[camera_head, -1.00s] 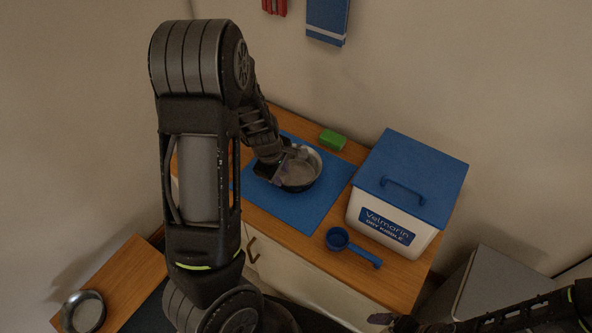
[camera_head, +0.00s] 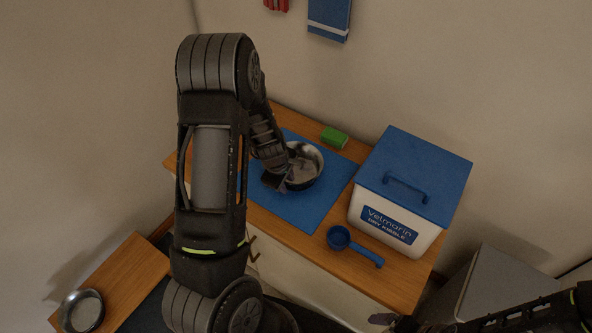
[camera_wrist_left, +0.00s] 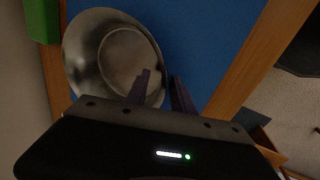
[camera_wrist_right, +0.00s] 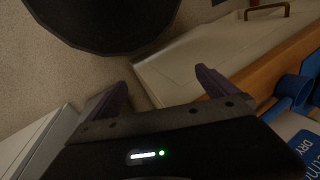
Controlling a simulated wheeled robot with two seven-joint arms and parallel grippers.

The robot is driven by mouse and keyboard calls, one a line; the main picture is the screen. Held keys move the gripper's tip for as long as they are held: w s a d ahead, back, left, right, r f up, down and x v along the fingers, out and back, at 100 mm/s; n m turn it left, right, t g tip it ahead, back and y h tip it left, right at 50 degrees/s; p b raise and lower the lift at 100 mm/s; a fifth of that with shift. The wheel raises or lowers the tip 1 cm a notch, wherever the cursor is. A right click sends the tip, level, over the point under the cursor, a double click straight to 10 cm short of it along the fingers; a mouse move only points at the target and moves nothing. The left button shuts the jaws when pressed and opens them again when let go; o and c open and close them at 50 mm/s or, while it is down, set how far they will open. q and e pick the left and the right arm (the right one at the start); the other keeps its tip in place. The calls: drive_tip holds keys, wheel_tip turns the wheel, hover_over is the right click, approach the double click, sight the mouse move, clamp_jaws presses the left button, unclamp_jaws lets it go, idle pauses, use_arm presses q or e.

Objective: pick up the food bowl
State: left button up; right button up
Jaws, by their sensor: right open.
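A round metal bowl (camera_head: 307,170), the food bowl by its look, sits on a blue mat (camera_head: 308,212) on the wooden cabinet top. It also shows in the left wrist view (camera_wrist_left: 95,55). My left gripper (camera_head: 280,184) is at the bowl's near left side. In the left wrist view its fingers (camera_wrist_left: 160,76) are fairly close together, one over the bowl's inside and one outside over the mat, with the rim between them. Whether they press on the rim I cannot tell. My right gripper (camera_wrist_right: 161,76) is open and empty, low at the right, away from the bowl.
A white kibble box (camera_head: 361,208) with a blue lid (camera_head: 425,165) stands right of the mat. A blue scoop (camera_head: 340,238) lies in front of it. A green block (camera_head: 334,137) is behind the bowl. Another metal bowl (camera_head: 83,311) is on a lower wooden stand (camera_head: 132,270) at left.

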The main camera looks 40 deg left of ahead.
use_arm(q)
drive_tip(key=shift+f, duration=0.1)
drive_tip(key=shift+c, duration=0.3)
clamp_jaws()
idle(0.4)
drive_tip(key=shift+w, duration=0.1)
idle(0.9)
